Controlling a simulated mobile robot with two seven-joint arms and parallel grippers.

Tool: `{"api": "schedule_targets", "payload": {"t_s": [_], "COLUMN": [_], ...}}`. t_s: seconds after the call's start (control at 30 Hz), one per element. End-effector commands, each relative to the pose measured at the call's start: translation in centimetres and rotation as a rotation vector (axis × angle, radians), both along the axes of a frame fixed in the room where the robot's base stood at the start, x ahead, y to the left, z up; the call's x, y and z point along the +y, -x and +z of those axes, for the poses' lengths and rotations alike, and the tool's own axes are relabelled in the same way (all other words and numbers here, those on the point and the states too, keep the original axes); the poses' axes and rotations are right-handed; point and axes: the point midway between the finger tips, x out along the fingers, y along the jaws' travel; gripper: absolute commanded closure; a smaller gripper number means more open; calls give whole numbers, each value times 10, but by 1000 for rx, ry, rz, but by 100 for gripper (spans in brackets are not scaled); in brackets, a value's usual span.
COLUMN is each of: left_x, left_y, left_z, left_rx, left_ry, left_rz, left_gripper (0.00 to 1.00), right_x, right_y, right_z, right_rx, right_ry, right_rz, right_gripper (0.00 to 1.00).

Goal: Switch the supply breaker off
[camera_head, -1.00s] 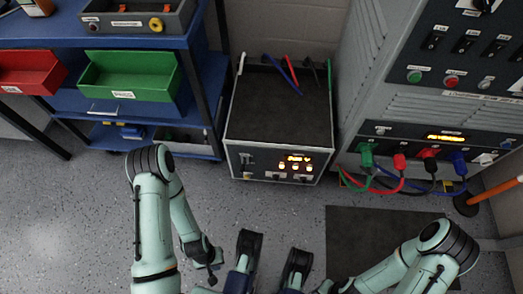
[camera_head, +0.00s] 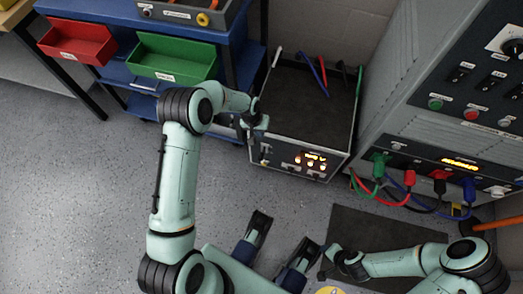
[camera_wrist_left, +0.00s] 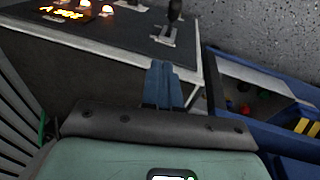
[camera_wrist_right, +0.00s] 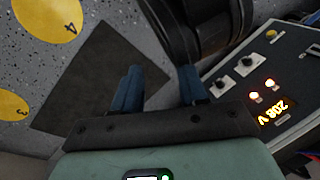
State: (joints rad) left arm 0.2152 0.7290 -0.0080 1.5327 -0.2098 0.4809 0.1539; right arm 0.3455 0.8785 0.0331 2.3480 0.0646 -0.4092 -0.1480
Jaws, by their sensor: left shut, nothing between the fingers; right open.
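The grey box (camera_head: 290,105) with a dark top stands by the wall. Its front panel has a lit display (camera_head: 315,156), glowing lamps and, at its left end, a small lever switch (camera_head: 265,151), which I take to be the supply breaker. In the left wrist view the black lever (camera_wrist_left: 174,11) stands out from a pale plate; its on or off position cannot be told. My left gripper (camera_head: 253,134) is shut and empty, close to the panel's left end, apart from the lever in the wrist view. My right gripper (camera_wrist_right: 160,88) is open and empty, above the floor.
A blue shelf (camera_head: 110,14) with a red bin (camera_head: 78,40) and a green bin (camera_head: 172,57) stands left of the box. A tall grey cabinet (camera_head: 395,85) with coloured plugs and cables stands right. A dark mat (camera_head: 385,228) lies on the floor.

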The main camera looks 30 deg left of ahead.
Motion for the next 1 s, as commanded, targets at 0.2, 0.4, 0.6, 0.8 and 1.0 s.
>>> {"api": "schedule_targets", "payload": {"t_s": [0.2, 0.4, 0.6, 0.8, 1.0], "left_x": [15, 17, 17, 16, 13], "left_y": [-4, -3, -3, -3, -5], "left_z": [16, 17, 16, -2, -45], "left_rx": [83, 95, 94, 97, 99], "left_ry": [-81, -92, -91, -90, -88], "left_rz": [-50, -54, -54, -55, -55], "left_gripper": [100, 100, 100, 100, 100], "right_x": [11, 11, 11, 8, 0], "right_y": [-2, -3, -3, -8, -24], "right_z": [19, 20, 20, 14, 2], "right_rx": [-55, -63, -63, -77, -117], "right_ry": [-5, -6, -5, 2, 21], "right_rz": [-80, -92, -91, -96, -112], "right_gripper": [57, 57, 57, 57, 57]}}
